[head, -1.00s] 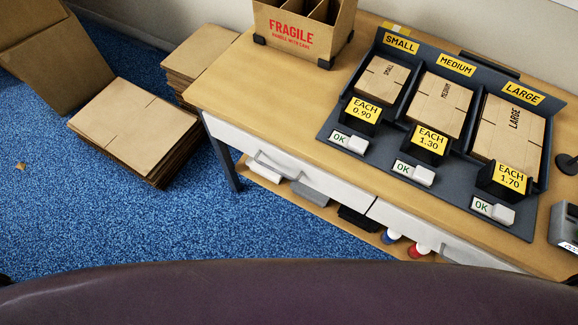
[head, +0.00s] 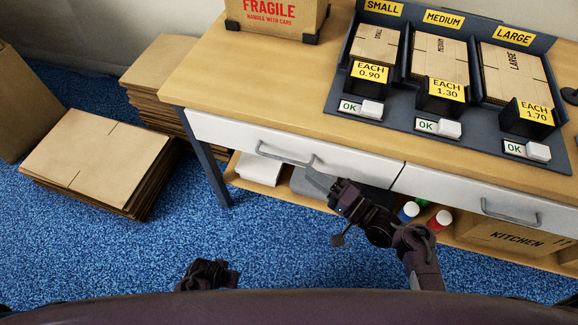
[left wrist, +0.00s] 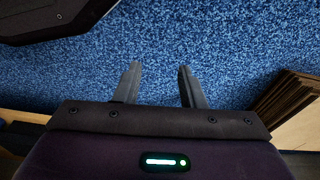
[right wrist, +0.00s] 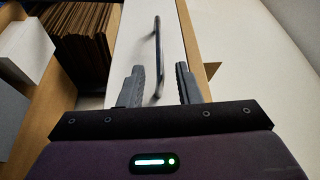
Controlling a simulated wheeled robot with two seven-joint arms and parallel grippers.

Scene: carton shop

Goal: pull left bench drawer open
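The left bench drawer (head: 225,136) has a white front with a grey bar handle (head: 286,157). Its front looks flush with the bench, so it appears shut. My right gripper (head: 314,178) is at the right end of this handle. In the right wrist view the two fingers (right wrist: 160,84) are apart, and the handle (right wrist: 156,40) runs up from the gap between them. I cannot tell whether they touch it. My left gripper is low over the carpet in the head view (head: 207,272). In the left wrist view its fingers (left wrist: 158,84) are apart and empty.
The right drawer (head: 470,192) looks shut. A shelf below holds bottles (head: 408,212) and a KITCHEN box (head: 500,238). The bench top (head: 235,85) carries a carton rack (head: 345,92) and a FRAGILE box (head: 270,15). Flat cartons (head: 95,160) lie on the carpet at left.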

